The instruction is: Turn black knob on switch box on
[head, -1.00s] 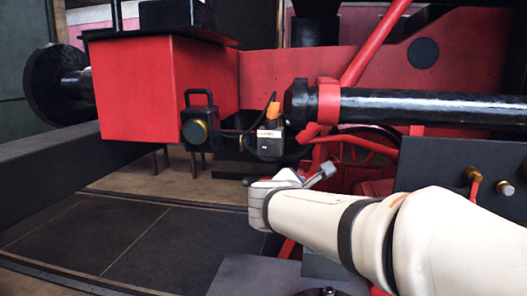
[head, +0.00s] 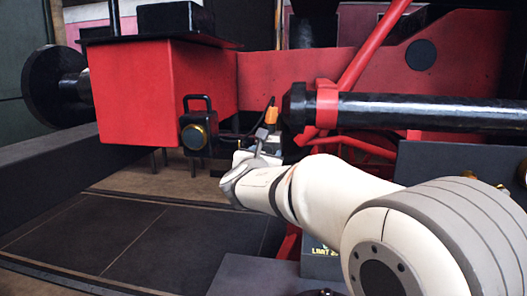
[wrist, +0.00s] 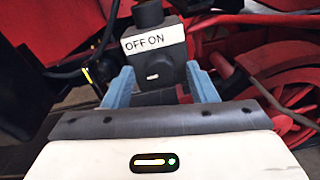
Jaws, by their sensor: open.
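In the wrist view the dark switch box (wrist: 176,24) carries a white label reading OFF ON. Below the label is a black knob (wrist: 156,66) with a small white mark on its face. My gripper (wrist: 162,82) is open, with its pale blue fingers reaching forward to the left and right of the knob. I cannot tell whether either finger touches it. In the head view my gripper (head: 260,146) is in front of the switch box and hides most of it, and the knob is not visible there.
A black lamp with a brass lens (head: 194,137) hangs on the red buffer beam (head: 140,95) to the left. A thick black pipe (head: 420,108) runs right of the box. Open dark floor lies below left.

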